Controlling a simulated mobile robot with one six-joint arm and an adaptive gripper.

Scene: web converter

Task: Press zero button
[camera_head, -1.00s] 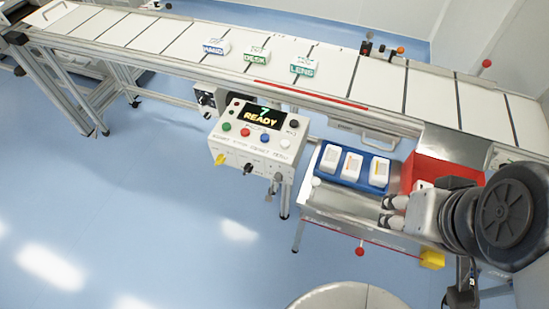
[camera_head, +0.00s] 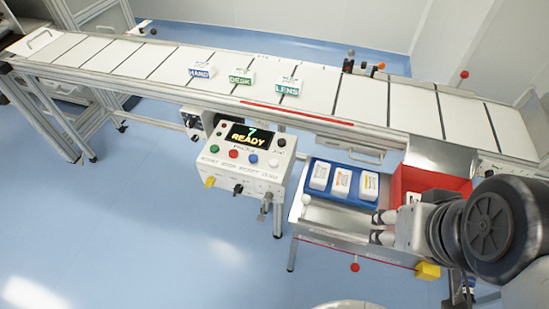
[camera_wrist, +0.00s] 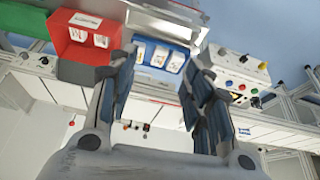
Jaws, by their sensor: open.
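The white control box (camera_head: 248,180) stands in front of the conveyor; its display (camera_head: 248,136) reads "7 READY". Its sloped top has a row of green (camera_head: 215,149), red (camera_head: 233,154), blue (camera_head: 253,158) and white (camera_head: 274,162) buttons, and a black knob or button (camera_head: 281,142) above. The labels under the row are small; the one under the white button seems to read ZERO. My gripper (camera_head: 380,227) is open and empty, over the metal table to the right of the box, touching no button. In the wrist view its fingers (camera_wrist: 160,80) are apart and the box (camera_wrist: 238,72) is at upper right.
A red bin (camera_head: 405,180) is behind my gripper. A conveyor (camera_head: 360,95) with HAND, DESK and LENS packs crosses behind. Blue floor (camera_head: 130,220) is open at left.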

